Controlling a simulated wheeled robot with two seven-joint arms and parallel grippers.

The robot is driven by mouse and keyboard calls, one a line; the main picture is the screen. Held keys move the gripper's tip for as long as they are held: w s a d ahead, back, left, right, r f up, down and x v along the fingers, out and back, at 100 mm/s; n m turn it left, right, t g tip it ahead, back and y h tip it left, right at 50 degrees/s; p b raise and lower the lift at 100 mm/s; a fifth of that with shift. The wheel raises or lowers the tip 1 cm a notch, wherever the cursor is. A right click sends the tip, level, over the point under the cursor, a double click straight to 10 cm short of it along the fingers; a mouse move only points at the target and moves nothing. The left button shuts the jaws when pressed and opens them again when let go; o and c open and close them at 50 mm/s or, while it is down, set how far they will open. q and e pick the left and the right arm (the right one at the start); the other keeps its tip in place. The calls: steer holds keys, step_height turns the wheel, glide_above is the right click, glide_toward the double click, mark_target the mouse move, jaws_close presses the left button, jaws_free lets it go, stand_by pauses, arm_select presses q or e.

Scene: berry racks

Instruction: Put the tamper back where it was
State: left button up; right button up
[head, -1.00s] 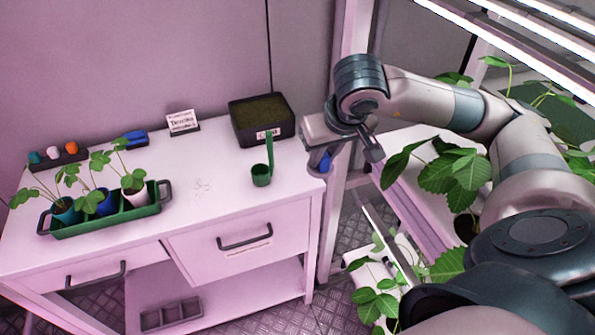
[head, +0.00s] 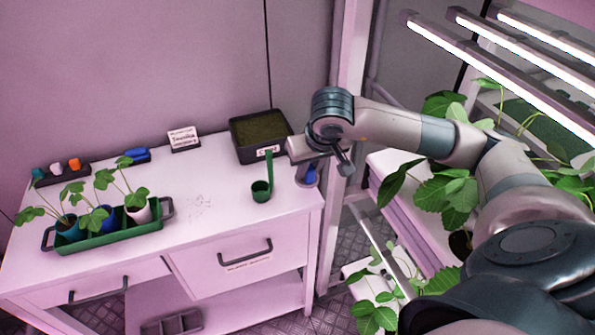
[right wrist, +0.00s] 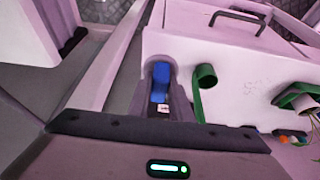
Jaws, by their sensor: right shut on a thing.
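My right gripper (head: 318,163) is shut on the tamper (head: 311,178), seen as a small blue piece below the fingers in the head view. It is at the right end of the white table, right of the green scoop. In the right wrist view the blue tamper (right wrist: 160,82) sits between the fingers, partly hidden by them; its lower end is hard to make out. Whether it touches the tabletop I cannot tell. My left gripper is not in view.
The table (head: 215,170) holds a green scoop (head: 262,190), a black soil box (head: 255,148), a sign (head: 184,139), a blue item on a dark holder (head: 137,155), a rack of small coloured pieces (head: 62,174) and a green plant carrier (head: 110,238). Leafy plants (head: 440,195) stand right.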

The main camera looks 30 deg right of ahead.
steer(key=w+f, duration=0.1)
steer(key=w+f+p, duration=0.1)
steer(key=w, duration=0.1)
steer(key=w+f, duration=0.1)
steer(key=w, duration=0.1)
steer(key=shift+p, duration=0.3)
step_height(320, 180, down, 3)
steer(key=shift+s+r+p, duration=0.1)
steer(key=shift+p, duration=0.95)
steer(key=shift+f, duration=0.55)
steer(key=shift+f, duration=0.2)
